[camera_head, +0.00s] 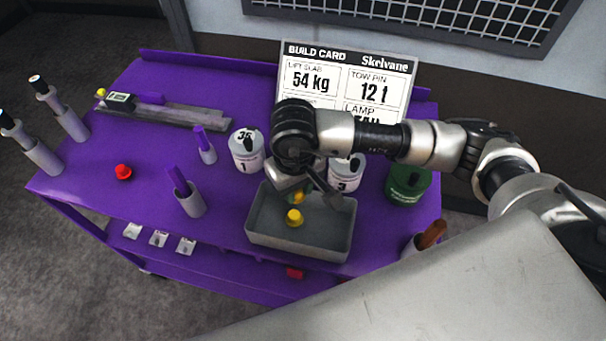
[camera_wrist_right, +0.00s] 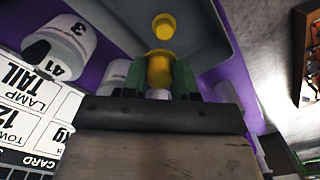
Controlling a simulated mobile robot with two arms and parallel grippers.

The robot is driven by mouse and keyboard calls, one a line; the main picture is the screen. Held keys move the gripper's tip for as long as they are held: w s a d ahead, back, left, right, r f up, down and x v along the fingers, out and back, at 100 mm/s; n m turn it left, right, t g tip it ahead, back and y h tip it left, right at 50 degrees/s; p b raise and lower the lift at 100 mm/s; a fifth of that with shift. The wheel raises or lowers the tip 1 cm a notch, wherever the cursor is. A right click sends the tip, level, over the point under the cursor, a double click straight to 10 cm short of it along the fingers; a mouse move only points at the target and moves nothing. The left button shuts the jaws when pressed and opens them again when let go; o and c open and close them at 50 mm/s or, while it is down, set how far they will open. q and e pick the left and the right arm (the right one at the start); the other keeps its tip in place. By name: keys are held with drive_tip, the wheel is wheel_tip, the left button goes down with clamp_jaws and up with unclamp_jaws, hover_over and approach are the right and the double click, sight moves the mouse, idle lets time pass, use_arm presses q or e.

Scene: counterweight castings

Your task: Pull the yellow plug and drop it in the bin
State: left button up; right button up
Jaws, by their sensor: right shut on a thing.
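My right gripper (camera_head: 312,192) is above the grey bin (camera_head: 300,240) on the purple cart. In the right wrist view, its green-padded fingers (camera_wrist_right: 160,78) are shut on a yellow plug (camera_wrist_right: 159,70), partly hidden by the fingers. A second yellow plug (camera_head: 294,217) lies inside the bin. It also shows beyond the gripper in the right wrist view (camera_wrist_right: 164,25). My left gripper is not in view.
White numbered castings (camera_head: 246,152) and a green one (camera_head: 408,184) stand behind and right of the bin. Purple-topped cylinders (camera_head: 188,197), a red knob (camera_head: 124,172) and a grey rail (camera_head: 165,114) with a small yellow piece (camera_head: 101,93) are left. A build card (camera_head: 345,75) stands behind.

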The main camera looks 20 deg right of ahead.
drive_tip(key=f, duration=0.2)
drive_tip(key=f+b, duration=0.1)
drive_tip(key=f, duration=0.1)
drive_tip(key=shift+s+a, duration=0.3)
drive_tip(key=shift+a, duration=0.1)
drive_tip(key=shift+d+f, duration=0.15)
drive_tip(key=shift+f, duration=0.1)
drive_tip(key=shift+w+f, duration=0.1)
drive_tip(key=shift+f, duration=0.1)
drive_tip(key=o, duration=1)
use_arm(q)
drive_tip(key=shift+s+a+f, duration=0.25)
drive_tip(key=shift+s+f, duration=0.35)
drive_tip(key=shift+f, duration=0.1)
